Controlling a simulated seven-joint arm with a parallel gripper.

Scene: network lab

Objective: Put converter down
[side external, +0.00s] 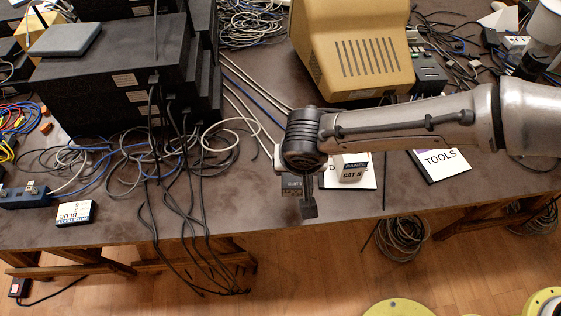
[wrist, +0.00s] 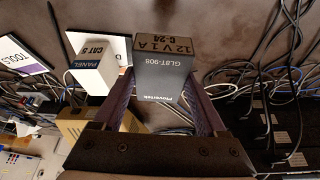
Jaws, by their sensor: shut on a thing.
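The converter is a small dark grey box (wrist: 163,80) with a brown label end reading "12 V 1 A". In the wrist view it sits between the two fingers of my gripper (wrist: 165,95), which is shut on it. In the side view my gripper (side external: 308,200) points down near the table's front edge. The converter (side external: 291,185) shows there as a dark box partly hidden by a finger. I cannot tell whether its underside touches the table.
A white "CAT 5" box (side external: 353,171) stands on a white labelled sheet (side external: 367,183) just right of my gripper. A "TOOLS" sheet (side external: 441,163) lies farther right. Stacked black devices (side external: 115,95) and trailing cables (side external: 170,180) are left. A beige monitor (side external: 350,50) stands behind.

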